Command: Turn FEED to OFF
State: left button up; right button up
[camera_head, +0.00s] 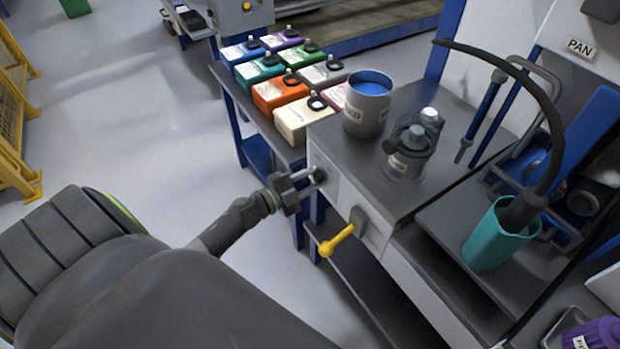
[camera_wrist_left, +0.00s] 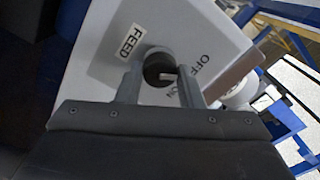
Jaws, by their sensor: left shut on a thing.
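The FEED knob (camera_wrist_left: 158,66) is a round dark knob on a white panel (camera_wrist_left: 100,65). In the left wrist view the FEED label (camera_wrist_left: 131,41) is at its upper left, OFF (camera_wrist_left: 202,66) at its right and ON at its lower right, partly hidden by a finger. A pale mark on the knob points right; I cannot tell its exact setting. My left gripper (camera_wrist_left: 157,84) is shut on the knob, one finger on each side. In the head view the gripper (camera_head: 308,181) reaches the cabinet's left face, where the knob (camera_head: 320,176) is mostly hidden.
A yellow lever (camera_head: 337,240) sticks out right of the knob. A can of blue paint (camera_head: 367,104) and a grey vessel (camera_head: 407,154) stand on the cabinet top. Several coloured containers (camera_head: 280,95) stand behind. A teal cup (camera_head: 492,240) is at right.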

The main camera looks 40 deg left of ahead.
pick_arm(q)
jog(key=o, duration=1)
jog(key=shift+c, duration=0.2)
jog(key=b+v, duration=0.2)
jog(key=v, duration=1.5)
jog(key=shift+s, duration=0.2)
